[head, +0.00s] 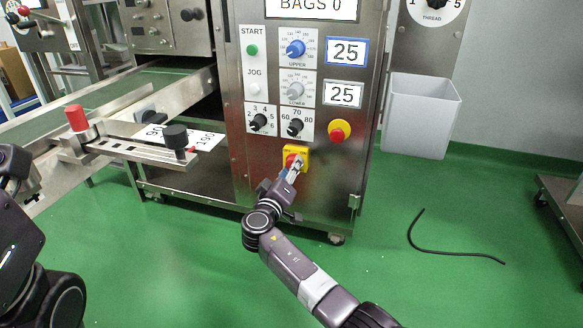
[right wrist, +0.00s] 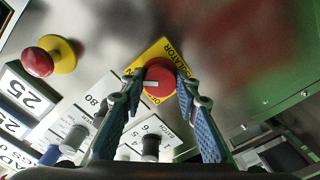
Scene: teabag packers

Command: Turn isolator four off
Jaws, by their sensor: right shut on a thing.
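The isolator is a red round knob (right wrist: 158,77) on a yellow plate (head: 303,152), low on the front of the steel machine. In the right wrist view the plate (right wrist: 152,51) carries the word ISOLATOR. Its number is not readable. A short white mark shows on the knob, pointing left in that view. My right gripper (head: 292,170) is at the knob. In the right wrist view its two fingertips (right wrist: 158,88) are shut on opposite sides of the knob. Parts of my left arm show at the left edge of the head view; its gripper does not show.
A red emergency button (head: 339,131) on a yellow base sits above right of the isolator. Black selector dials (head: 296,126) and a blue dial (head: 295,48) are above. A grey bin (head: 421,115) hangs at right. A black cable (head: 450,249) lies on the green floor.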

